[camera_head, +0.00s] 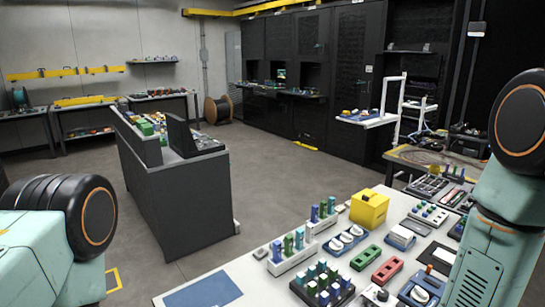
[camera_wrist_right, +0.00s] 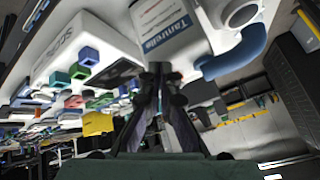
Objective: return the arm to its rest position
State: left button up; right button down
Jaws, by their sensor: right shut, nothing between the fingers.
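My right arm, teal with black round joints (camera_head: 512,185), rises along the right edge of the head view. Its gripper is outside that view. In the right wrist view, my right gripper (camera_wrist_right: 160,76) points up the picture with its dark fingers together and nothing between them. A white surface with lettering and a blue curved part (camera_wrist_right: 235,55) appear beyond the fingertips; I cannot tell how far away they are. My left arm (camera_head: 60,225) shows at the lower left of the head view; its gripper is out of view.
A white worktable (camera_head: 260,262) at the lower right holds a yellow box (camera_head: 369,208), vial racks (camera_head: 290,247), red and green trays and a blue mat (camera_head: 203,293). A dark bench (camera_head: 185,195) stands left of centre. Open floor (camera_head: 280,165) lies between them.

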jog(key=s+d+f+g+h+b, duration=0.1)
jog(key=s+d+f+g+b, duration=0.1)
jog(key=s+f+b, duration=0.5)
jog(key=s+d+f+g+h+b, duration=0.2)
jog(key=s+f+g+b, duration=0.2)
jog(key=s+f, duration=1.3)
jog(key=f+b, duration=0.1)
jog(key=b, duration=0.2)
jog(key=shift+s+d+f+m+h, duration=0.3)
jog(key=shift+s+d+f+m, duration=0.05)
jog(key=shift+m, duration=0.05)
